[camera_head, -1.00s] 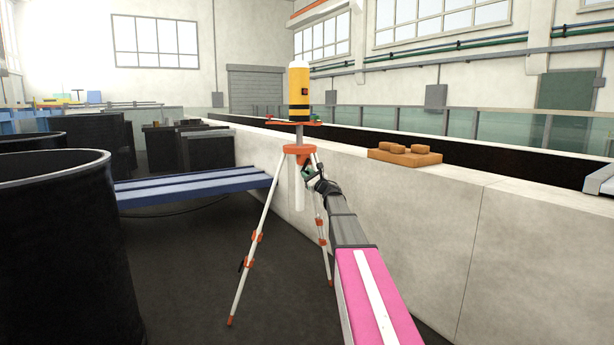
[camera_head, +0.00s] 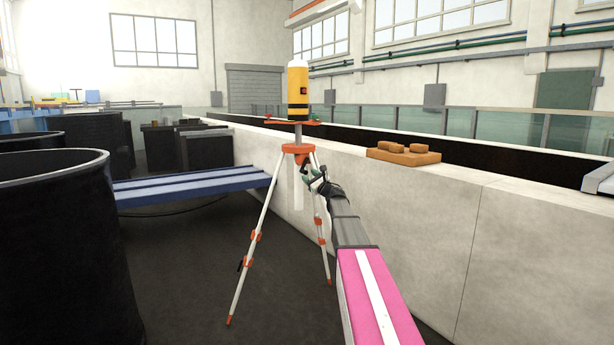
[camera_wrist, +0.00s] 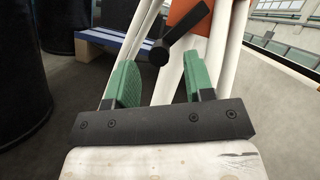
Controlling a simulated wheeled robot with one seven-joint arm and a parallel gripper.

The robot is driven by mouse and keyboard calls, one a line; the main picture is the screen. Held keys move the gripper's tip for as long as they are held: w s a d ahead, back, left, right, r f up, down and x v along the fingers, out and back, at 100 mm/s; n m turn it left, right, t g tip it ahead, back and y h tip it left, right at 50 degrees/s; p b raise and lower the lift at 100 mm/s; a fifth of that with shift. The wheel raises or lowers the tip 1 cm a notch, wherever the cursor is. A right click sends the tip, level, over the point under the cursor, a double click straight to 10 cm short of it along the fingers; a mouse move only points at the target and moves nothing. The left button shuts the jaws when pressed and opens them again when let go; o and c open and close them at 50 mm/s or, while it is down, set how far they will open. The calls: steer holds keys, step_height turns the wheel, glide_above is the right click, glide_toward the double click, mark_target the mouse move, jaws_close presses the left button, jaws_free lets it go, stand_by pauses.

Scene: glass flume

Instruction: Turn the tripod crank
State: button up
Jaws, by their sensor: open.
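The tripod (camera_head: 299,160) has white legs and an orange head, and stands upright on the dark floor. A yellow and black instrument (camera_head: 298,92) is mounted on top of it. The black crank (camera_wrist: 180,35) shows in the wrist view, with its arm slanting and a round knob (camera_wrist: 159,54) at the lower left end. My gripper (camera_wrist: 158,85) has green finger pads and is open, with nothing between them. The knob is beyond the fingertips, roughly centred between them, and looks apart from both. In the head view my gripper (camera_head: 314,178) is at the tripod's right side, just below its head.
A pale concrete wall (camera_head: 420,225) runs along the right, with orange-brown blocks (camera_head: 403,154) on top. A blue bench-like beam (camera_head: 195,186) lies behind the tripod at left. A large black tank (camera_head: 55,250) stands front left. Open floor lies between.

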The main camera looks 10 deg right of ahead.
steer(key=v, duration=0.8)
steer(key=shift+f, duration=0.1)
steer(key=s+a+f+m+g+h, duration=0.2)
steer(key=s+f+m+g+h, duration=0.2)
steer(key=s+f+m+h, duration=0.7)
steer(key=s+a+f+m+g+h, duration=0.4)
steer(key=f+m, duration=1)
steer(key=m, duration=0.8)
steer(key=s+a+f+m+g+y, duration=0.1)
steer(key=s+a+f+m+g, duration=0.2)
steer(key=s, duration=0.6)
steer(key=s+a+f+m+g+y, duration=0.2)
steer(key=s+a+f+m+g, duration=0.2)
steer(key=s, duration=0.5)
steer(key=s+a+f+m+g+y, duration=0.1)
steer(key=s+a+f+m+g, duration=0.3)
steer(key=s, duration=0.5)
steer(key=f+m, duration=0.1)
steer(key=m, duration=0.1)
steer(key=shift+s+f+m+y, duration=0.25)
steer(key=shift+s+m+y, duration=0.05)
steer(key=shift+s+m, duration=0.1)
